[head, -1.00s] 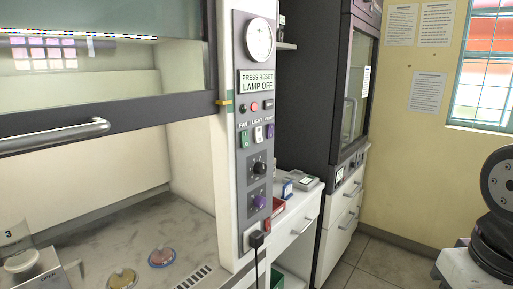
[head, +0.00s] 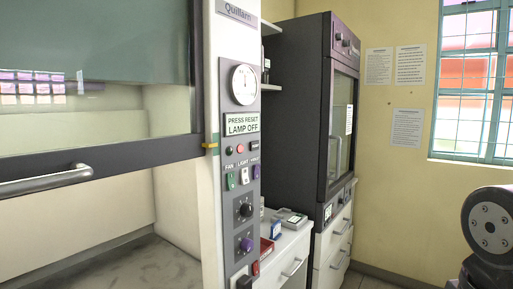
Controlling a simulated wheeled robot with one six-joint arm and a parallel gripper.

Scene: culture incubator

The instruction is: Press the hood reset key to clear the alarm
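The hood's control panel (head: 239,195) is a grey upright strip on the post right of the sash. A sign (head: 242,124) on it reads "PRESS RESET LAMP OFF". Under the sign are a small black button (head: 229,150), a small red round button (head: 240,149) and a dark rectangular piece (head: 254,145). Below are green (head: 230,181), white (head: 244,176) and purple (head: 256,171) switches, labelled FAN, LIGHT and a third word too small to read. No key reads clearly as "reset". My gripper is out of view; only part of my arm shows at the right.
A round gauge (head: 244,85) sits above the sign, and two knobs, black (head: 245,210) and purple (head: 246,245), sit below. The sash handle (head: 45,180) sticks out at left. A dark cabinet (head: 290,110) and white drawers (head: 292,262) stand to the right.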

